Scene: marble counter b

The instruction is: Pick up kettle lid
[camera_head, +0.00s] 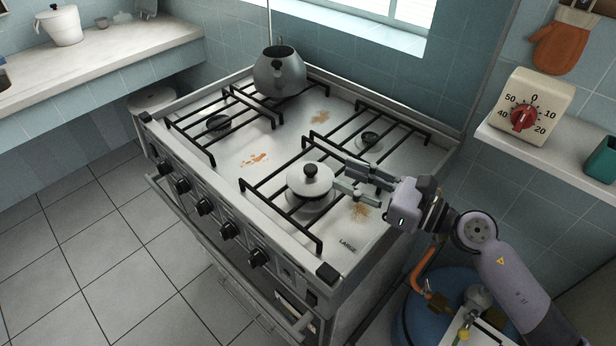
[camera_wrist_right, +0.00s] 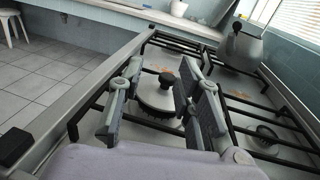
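The kettle lid (camera_head: 310,181) is a round, light metal disc with a dark knob, resting on the front right burner grate of the stove. It also shows in the right wrist view (camera_wrist_right: 158,98), between and beyond the fingers. My right gripper (camera_head: 352,178) is open and empty, just to the right of the lid, with its fingers pointing toward it. The fingers look apart from the knob. The grey kettle (camera_head: 280,74) stands on the back left grate, and it shows at the top right of the right wrist view (camera_wrist_right: 242,50). My left gripper is not in view.
The stove (camera_head: 240,178) has black raised grates around the lid and stained bare metal between them. A shelf with a timer (camera_head: 530,106) is on the right wall. A blue gas cylinder (camera_head: 412,318) stands below my right arm. A white counter (camera_head: 100,52) is at left.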

